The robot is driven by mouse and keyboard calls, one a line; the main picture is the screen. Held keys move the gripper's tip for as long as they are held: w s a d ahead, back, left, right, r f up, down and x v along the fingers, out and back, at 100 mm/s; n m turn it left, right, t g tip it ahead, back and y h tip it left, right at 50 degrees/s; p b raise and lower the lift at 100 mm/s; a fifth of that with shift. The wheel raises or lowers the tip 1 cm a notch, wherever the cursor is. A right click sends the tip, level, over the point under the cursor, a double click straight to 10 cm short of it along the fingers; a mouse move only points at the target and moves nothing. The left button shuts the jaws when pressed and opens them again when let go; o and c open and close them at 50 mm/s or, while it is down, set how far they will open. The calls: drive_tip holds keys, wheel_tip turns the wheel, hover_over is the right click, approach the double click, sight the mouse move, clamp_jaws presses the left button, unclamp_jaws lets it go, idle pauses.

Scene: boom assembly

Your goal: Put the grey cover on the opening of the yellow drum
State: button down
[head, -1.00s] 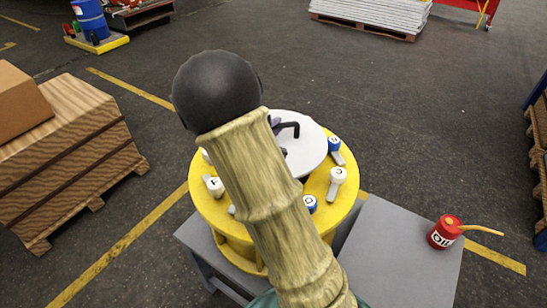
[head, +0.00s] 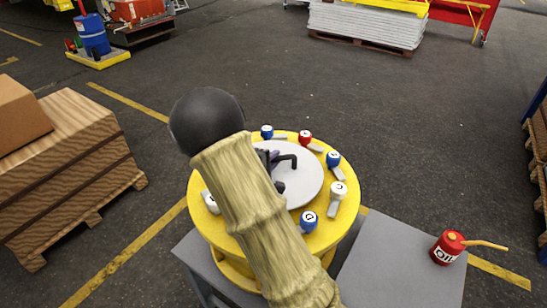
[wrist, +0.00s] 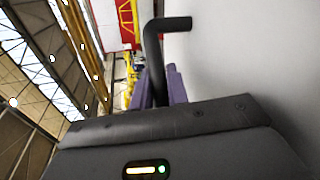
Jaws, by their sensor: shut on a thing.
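The grey cover (head: 308,185) is a pale round disc with a bent black handle (head: 287,158). In the head view it lies over the middle of the top of the yellow drum (head: 343,215), inside the ring of knobs. I cannot tell whether it rests on the drum or hangs just above it. My gripper (head: 268,157), with purple fingers, is shut on the handle; my arm hides the left part of cover and drum. In the wrist view, the fingers (wrist: 175,88) are at the black handle (wrist: 153,45), beside the cover's pale face (wrist: 240,55). The opening is hidden.
Several levers with blue, red and white knobs (head: 338,190) stand around the drum's rim. The drum is on a grey table (head: 390,265) with a red oil can (head: 447,248) at right. A wooden crate (head: 75,145) stands at left.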

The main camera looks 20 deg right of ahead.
sight(274, 171)
drive_tip(key=shift+w+f, duration=0.1)
drive_tip(key=shift+f, duration=1.3)
drive_tip(key=c, duration=1.4)
unclamp_jaws()
drive_tip(key=shift+f, duration=0.25)
drive_tip(key=shift+o, duration=0.2)
drive_tip(key=v, duration=1.2)
